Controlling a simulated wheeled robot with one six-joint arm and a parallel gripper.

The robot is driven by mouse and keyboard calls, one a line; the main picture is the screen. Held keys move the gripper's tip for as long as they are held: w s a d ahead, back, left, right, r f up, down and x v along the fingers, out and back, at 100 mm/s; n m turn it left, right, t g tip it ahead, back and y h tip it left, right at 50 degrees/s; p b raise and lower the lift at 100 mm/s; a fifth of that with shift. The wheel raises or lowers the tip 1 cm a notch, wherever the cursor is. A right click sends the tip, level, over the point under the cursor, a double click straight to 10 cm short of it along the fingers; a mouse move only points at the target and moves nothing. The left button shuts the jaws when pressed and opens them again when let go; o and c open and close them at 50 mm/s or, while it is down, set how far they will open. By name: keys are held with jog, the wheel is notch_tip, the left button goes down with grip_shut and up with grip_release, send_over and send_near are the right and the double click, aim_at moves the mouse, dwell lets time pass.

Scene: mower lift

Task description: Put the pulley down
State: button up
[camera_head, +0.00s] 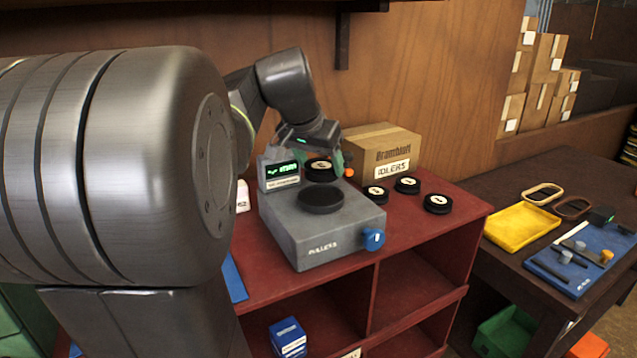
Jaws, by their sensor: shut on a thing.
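A black pulley (320,169) with a pale centre label is between the greenish fingers of my gripper (321,164). My gripper is shut on it, behind the round black plate (321,198) of a grey tester box (315,236) marked "PULLEYS". I cannot tell whether the pulley touches anything beneath it. The plate looks bare. A small green-lit display (281,170) stands at the box's back left, and a blue knob (373,239) is on its right side. Three similar black pulleys (376,195) (407,185) (438,203) lie on the red bench to the right.
A cardboard box (385,148) labelled "IDLERS" stands behind the loose pulleys, against the wooden wall. The red bench top (450,225) has free room at its right front. A dark table (500,195) with a yellow tray (520,226) and a blue mat (580,268) is further right.

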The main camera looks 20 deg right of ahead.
aim_at(318, 179)
jog(key=shift+f, duration=2.35)
jog(key=shift+f, duration=0.2)
jog(key=o, duration=1.2)
jog(key=shift+a+r, duration=0.15)
jog(key=shift+r, duration=0.4)
jog(key=v, duration=1.1)
jog(key=shift+s+r, duration=0.1)
jog(key=shift+s, duration=0.05)
